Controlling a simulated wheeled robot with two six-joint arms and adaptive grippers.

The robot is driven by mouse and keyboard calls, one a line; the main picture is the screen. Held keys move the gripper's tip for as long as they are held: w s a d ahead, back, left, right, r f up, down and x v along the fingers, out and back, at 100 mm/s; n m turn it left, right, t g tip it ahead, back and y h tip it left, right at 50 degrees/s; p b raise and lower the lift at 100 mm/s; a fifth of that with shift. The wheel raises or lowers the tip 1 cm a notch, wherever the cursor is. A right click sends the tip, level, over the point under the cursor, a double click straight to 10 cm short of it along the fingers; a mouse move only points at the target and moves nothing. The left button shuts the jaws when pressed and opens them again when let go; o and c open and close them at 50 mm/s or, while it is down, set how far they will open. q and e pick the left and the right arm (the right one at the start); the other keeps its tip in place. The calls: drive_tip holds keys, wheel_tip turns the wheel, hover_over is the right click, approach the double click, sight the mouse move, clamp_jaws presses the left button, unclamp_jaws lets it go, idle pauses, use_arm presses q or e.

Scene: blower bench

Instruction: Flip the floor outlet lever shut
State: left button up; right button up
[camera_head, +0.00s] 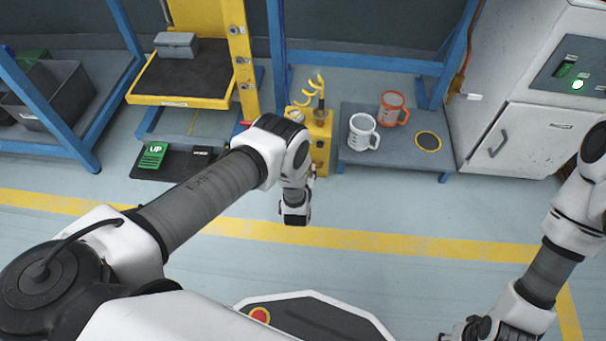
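A yellow box-shaped unit (320,128) stands on the floor at the upper middle, with a yellow coiled hose (312,88) on top. It may be the floor outlet. I cannot make out its lever clearly. A small red piece (246,123) shows just left of my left wrist, and I cannot tell what it belongs to. My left arm covers part of this area. My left gripper (295,218) points down in front of the yellow unit, appearing apart from it. My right gripper (488,332) is at the bottom edge, partly cut off. Neither gripper's finger opening can be made out.
A low grey table (360,166) right of the unit carries a white mug (362,132) and an orange-trimmed mug (392,108). A yellow-edged lift platform (180,101) stands left, above a green UP pedal (152,156). A white cabinet (525,140) is right. Floor in front is clear.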

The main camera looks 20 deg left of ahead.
use_arm(q)
drive_tip(key=v, duration=1.1)
drive_tip(key=shift+s+r, duration=0.15)
drive_tip(key=shift+s, duration=0.1)
